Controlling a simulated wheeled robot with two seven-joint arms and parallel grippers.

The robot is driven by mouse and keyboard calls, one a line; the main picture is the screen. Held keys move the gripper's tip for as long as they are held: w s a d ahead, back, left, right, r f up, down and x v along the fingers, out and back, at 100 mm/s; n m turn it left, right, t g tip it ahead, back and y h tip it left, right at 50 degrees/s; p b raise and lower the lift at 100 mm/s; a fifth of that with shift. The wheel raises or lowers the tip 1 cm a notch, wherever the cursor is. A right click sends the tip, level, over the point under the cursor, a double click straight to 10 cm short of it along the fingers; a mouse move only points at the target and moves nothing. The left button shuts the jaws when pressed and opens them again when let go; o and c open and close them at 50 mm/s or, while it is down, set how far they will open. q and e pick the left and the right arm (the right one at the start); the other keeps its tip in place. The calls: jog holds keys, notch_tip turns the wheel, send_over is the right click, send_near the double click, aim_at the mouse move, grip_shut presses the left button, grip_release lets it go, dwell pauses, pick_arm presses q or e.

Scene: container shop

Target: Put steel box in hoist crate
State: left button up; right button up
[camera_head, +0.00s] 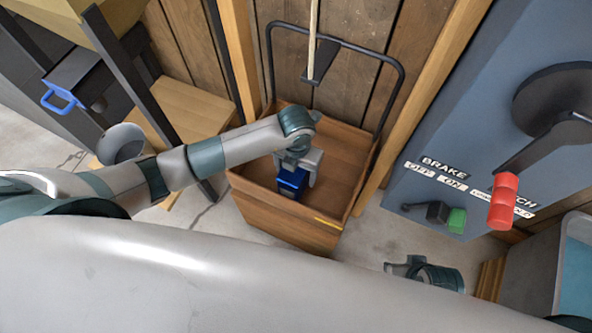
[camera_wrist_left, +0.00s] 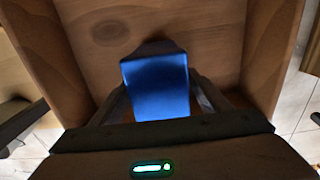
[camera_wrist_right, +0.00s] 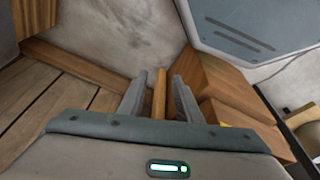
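A blue box (camera_head: 292,182) with a dark end, which I take for the steel box, is inside the wooden hoist crate (camera_head: 285,224). My left gripper (camera_head: 298,172) reaches down into the crate from the left, with its fingers on either side of the box. In the left wrist view the blue box (camera_wrist_left: 156,88) sits between the fingertips, which appear to touch its sides. Whether the box rests on the crate floor is hard to tell.
A black tube frame (camera_head: 335,40) rises around the crate. A blue-grey panel with a red-handled crank (camera_head: 503,200) and a green-knobbed brake lever (camera_head: 456,220) stands right of it.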

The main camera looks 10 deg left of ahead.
pick_arm(q)
jog(key=shift+r, duration=0.45)
notch_tip(320, 180, up, 10)
jog(key=shift+p, duration=0.45)
jog(key=shift+r, duration=0.7)
pick_arm(e)
jog(key=shift+d+x, duration=0.25)
jog(key=shift+x, duration=0.95)
jog(key=shift+s, duration=0.1)
jog(key=shift+r, duration=0.15)
